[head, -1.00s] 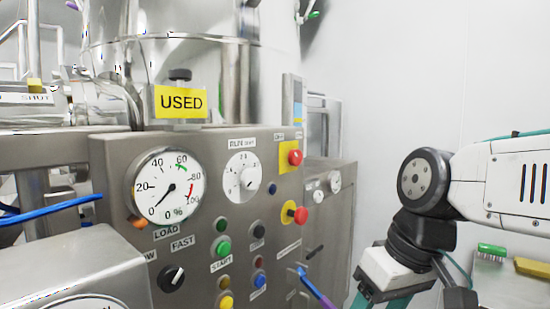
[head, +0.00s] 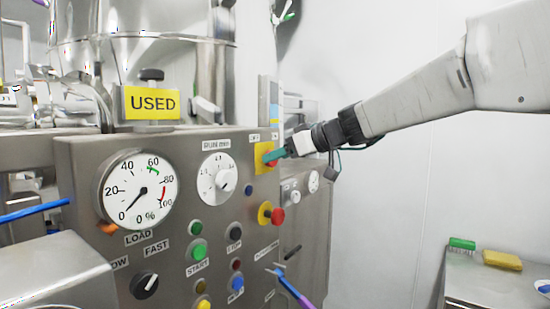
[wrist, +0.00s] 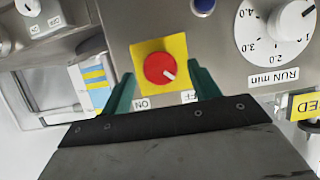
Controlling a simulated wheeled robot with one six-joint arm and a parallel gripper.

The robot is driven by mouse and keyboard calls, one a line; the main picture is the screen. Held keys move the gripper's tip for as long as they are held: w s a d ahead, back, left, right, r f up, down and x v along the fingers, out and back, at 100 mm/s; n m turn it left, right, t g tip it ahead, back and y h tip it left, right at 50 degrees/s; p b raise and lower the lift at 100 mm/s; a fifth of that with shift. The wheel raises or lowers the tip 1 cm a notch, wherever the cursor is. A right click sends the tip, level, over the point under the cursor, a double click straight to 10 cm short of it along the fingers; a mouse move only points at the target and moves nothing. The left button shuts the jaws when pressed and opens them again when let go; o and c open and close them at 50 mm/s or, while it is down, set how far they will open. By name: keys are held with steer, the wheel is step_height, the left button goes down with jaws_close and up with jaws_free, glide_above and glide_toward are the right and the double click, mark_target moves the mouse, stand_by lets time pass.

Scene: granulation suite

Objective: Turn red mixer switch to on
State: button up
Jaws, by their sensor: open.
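The red mixer switch (wrist: 158,66) is a round red knob on a yellow plate (wrist: 177,48). In the wrist view its white pointer mark aims down and right, toward the partly hidden OFF label (wrist: 188,97). The ON label (wrist: 141,104) is at lower left. My gripper (head: 272,157) is open at the switch in the head view, its teal fingers largely hiding the knob. In the wrist view the fingers stand apart, one on each side of the knob. I cannot tell whether they touch it.
A red button (head: 277,215) on a yellow collar sits below the switch. The RUN min dial (head: 217,178), load gauge (head: 140,190) and several coloured buttons share the panel. A green brush (head: 462,243) and yellow sponge (head: 502,259) lie at right.

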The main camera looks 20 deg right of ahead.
steer(key=shift+x, duration=1.05)
steer(key=shift+s, duration=0.1)
steer(key=c, duration=1)
steer(key=shift+o, duration=0.2)
steer(key=shift+m, duration=0.3)
steer(key=shift+w+d+f+m+g+y, duration=0.1)
steer(key=shift+m+g+y, duration=0.15)
steer(key=shift+m+y, duration=1.4)
steer(key=shift+w+d+f+m+g+y, duration=0.25)
steer(key=shift+m+y, duration=0.45)
steer(key=shift+m, duration=1.85)
steer(key=shift+s+a+m+g+y, duration=0.15)
steer(key=shift+m+g+y, duration=0.15)
steer(key=shift+m+y, duration=1.35)
steer(key=shift+m+h, duration=0.4)
steer(key=shift+m, duration=0.25)
